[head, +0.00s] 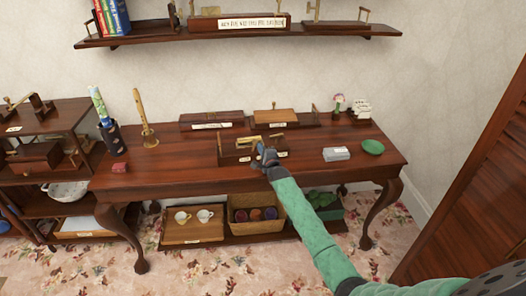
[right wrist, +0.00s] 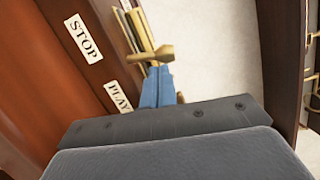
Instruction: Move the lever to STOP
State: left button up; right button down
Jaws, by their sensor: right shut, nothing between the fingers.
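The lever device is a dark wooden box (head: 228,155) with brass parts, on the long table's top. In the right wrist view, a white STOP label (right wrist: 83,38) and a white PLAY label (right wrist: 118,97) are on its wooden face. A brass lever (right wrist: 140,58) with a crossbar lies beside the labels, at the blue fingertips. My right gripper (head: 263,151) is at the device's right part in the head view. Its blue fingers (right wrist: 154,70) are closed together with nothing between them, at the lever's crossbar; I cannot tell if they touch it. My left gripper is not in view.
Other wooden devices (head: 211,120) stand along the table's back. A grey box (head: 336,154) and a green bowl (head: 373,147) are to the right, a brass candlestick-like object (head: 147,130) to the left. A shelf (head: 240,36) hangs above. The table front (head: 190,165) has clear room.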

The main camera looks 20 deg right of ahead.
jog(key=shift+a+r+n, duration=0.2)
jog(key=shift+r+n, duration=0.05)
jog(key=shift+n, duration=0.25)
jog(key=n, duration=0.1)
jog(key=a+n+g+p, duration=0.1)
jog(key=n, duration=0.1)
jog(key=shift+w+a+r, duration=0.1)
jog(key=shift+w+r, duration=0.05)
jog(key=shift+r, duration=0.15)
jog(key=shift+a+n, duration=0.25)
jog(key=shift+n, duration=0.55)
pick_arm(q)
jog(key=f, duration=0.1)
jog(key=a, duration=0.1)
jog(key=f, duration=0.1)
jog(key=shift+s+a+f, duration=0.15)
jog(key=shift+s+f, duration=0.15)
pick_arm(e)
jog(key=shift+d, duration=0.1)
